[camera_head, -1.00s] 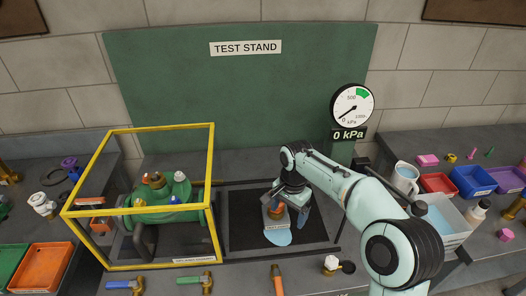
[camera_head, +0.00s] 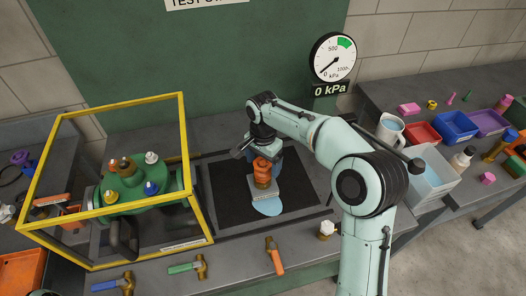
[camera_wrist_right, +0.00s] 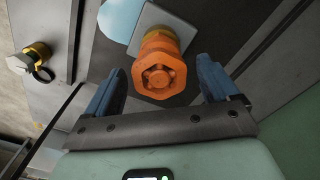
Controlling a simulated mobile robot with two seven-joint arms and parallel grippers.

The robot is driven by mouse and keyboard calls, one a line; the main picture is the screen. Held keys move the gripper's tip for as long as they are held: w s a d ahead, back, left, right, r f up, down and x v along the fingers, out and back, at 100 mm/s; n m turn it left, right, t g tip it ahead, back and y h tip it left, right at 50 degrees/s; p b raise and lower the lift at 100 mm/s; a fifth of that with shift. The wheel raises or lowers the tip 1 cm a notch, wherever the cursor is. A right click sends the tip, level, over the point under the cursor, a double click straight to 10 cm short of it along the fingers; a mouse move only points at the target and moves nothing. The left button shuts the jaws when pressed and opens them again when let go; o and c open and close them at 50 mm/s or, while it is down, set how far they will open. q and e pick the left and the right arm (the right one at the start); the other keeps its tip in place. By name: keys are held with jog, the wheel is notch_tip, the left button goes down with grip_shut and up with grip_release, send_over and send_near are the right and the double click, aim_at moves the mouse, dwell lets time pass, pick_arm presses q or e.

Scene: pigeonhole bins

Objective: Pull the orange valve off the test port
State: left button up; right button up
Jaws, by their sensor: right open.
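The orange valve (camera_head: 262,172) stands upright on a grey block (camera_head: 268,190) over the black mat (camera_head: 225,200). My right gripper (camera_head: 262,150) is just above and behind the valve in the head view. In the wrist view its two blue fingers (camera_wrist_right: 159,80) are open, one on each side of the valve, with gaps visible. The valve's seating on the block is partly hidden. My left gripper is not in view.
A yellow frame (camera_head: 183,130) surrounds a green manifold (camera_head: 125,185) at left. A gauge (camera_head: 333,58) reading 0 kPa stands behind. A light blue disc (camera_head: 268,207) lies beside the block.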

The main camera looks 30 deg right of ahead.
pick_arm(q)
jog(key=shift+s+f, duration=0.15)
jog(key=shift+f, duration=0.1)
pick_arm(e)
jog(key=shift+f, duration=2.2)
jog(key=c, duration=1.6)
jog(key=shift+r, duration=0.1)
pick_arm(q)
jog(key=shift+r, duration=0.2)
pick_arm(e)
jog(key=shift+r, duration=0.25)
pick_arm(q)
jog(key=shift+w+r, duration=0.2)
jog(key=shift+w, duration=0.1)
pick_arm(e)
jog(key=shift+r, duration=0.3)
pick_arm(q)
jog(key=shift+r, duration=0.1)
pick_arm(e)
jog(key=shift+r, duration=0.15)
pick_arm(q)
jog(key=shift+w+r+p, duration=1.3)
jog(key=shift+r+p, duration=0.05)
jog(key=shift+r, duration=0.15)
pick_arm(e)
jog(key=shift+w+r, duration=0.1)
jog(key=shift+r, duration=2.15)
